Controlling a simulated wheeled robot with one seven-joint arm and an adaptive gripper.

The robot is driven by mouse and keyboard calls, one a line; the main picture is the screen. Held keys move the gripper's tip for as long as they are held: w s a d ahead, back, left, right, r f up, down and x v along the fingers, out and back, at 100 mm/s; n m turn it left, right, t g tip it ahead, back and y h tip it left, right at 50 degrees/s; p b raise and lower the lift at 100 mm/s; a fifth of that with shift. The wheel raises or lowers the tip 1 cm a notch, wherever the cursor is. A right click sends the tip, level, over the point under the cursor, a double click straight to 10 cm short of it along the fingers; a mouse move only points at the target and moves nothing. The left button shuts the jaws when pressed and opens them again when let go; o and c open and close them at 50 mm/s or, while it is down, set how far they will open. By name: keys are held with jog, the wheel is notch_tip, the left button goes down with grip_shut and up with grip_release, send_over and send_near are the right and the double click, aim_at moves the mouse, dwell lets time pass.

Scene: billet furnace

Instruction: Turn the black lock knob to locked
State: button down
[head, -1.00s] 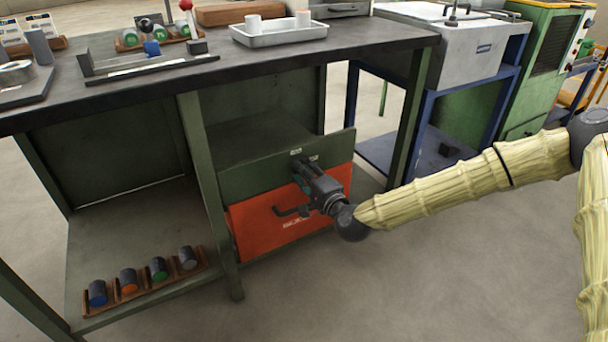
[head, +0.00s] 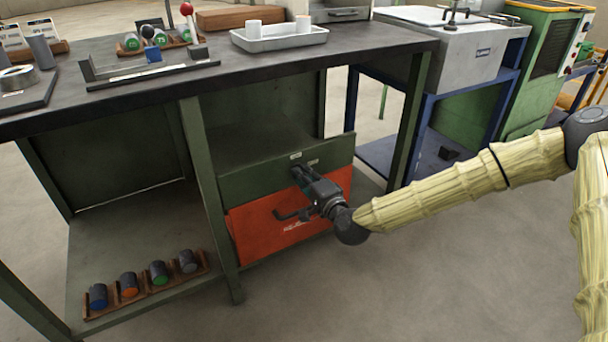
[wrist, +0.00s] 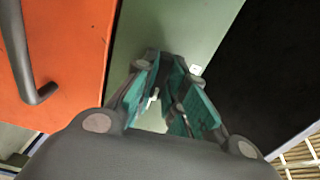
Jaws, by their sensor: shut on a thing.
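My gripper (head: 303,174) reaches the green panel (head: 240,183) above the orange drawer (head: 262,228) and is shut at the panel's face. In the wrist view my gripper (wrist: 172,88) has its two teal-padded fingers close together against the green panel (wrist: 215,28). The black lock knob is hidden between and behind the fingers, so I cannot read its position. Small white labels (head: 296,155) sit on the panel just above the fingers. A small pale mark shows between the fingers in the wrist view.
The drawer's dark handle (head: 290,214) sticks out close below my gripper; it also shows in the wrist view (wrist: 40,95). The bench top (head: 350,52) overhangs above. A rack (head: 215,272) with several cylinders lies on the lower shelf. The floor to the right is clear.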

jog(key=shift+n+p, duration=5.3)
jog(key=shift+n, duration=3.3)
jog(key=c, duration=1.5)
grip_release()
jog(key=shift+s, duration=0.1)
jog(key=v, duration=1.2)
